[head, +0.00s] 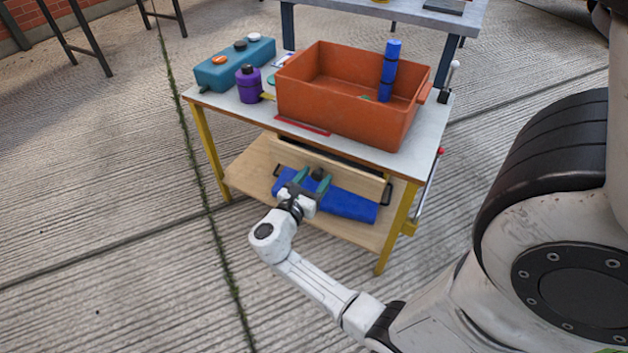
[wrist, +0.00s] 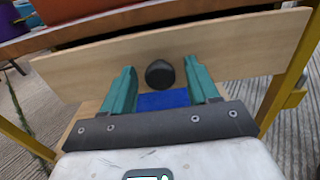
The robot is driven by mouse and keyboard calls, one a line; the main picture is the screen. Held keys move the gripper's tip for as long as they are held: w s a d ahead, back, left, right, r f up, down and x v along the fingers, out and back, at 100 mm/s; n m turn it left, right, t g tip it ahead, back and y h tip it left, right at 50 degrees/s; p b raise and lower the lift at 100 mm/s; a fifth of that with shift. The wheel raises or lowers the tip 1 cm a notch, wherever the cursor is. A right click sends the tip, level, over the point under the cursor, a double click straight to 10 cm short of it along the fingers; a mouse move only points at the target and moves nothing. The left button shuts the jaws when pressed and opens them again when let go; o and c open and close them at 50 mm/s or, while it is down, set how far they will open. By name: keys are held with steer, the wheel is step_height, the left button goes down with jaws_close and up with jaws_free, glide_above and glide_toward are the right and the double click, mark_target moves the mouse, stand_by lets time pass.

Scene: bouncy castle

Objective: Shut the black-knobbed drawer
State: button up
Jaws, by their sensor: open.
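The wooden drawer (head: 288,153) is under the workbench top and stands out a little, with a dark gap along its upper edge. Its pale front (wrist: 235,50) fills much of the wrist view. The round black knob (head: 318,174) is on this front and shows in the middle of the wrist view (wrist: 160,74). My gripper (head: 312,178) is open in front of the drawer. In the wrist view its two teal fingers (wrist: 159,68) are spread, one on each side of the knob, with space between. I cannot tell whether the fingertips touch the front.
An orange crate (head: 345,115) with a blue roll (head: 389,72) stands on the bench (head: 228,101). A purple bottle (head: 249,84) and teal box (head: 235,66) are at its left. A blue bundle (head: 350,204) lies below the drawer. A yellow leg (head: 398,228) stands right of my gripper.

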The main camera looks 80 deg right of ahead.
steer(key=shift+c, duration=0.3)
jaws_close()
stand_by(0.3)
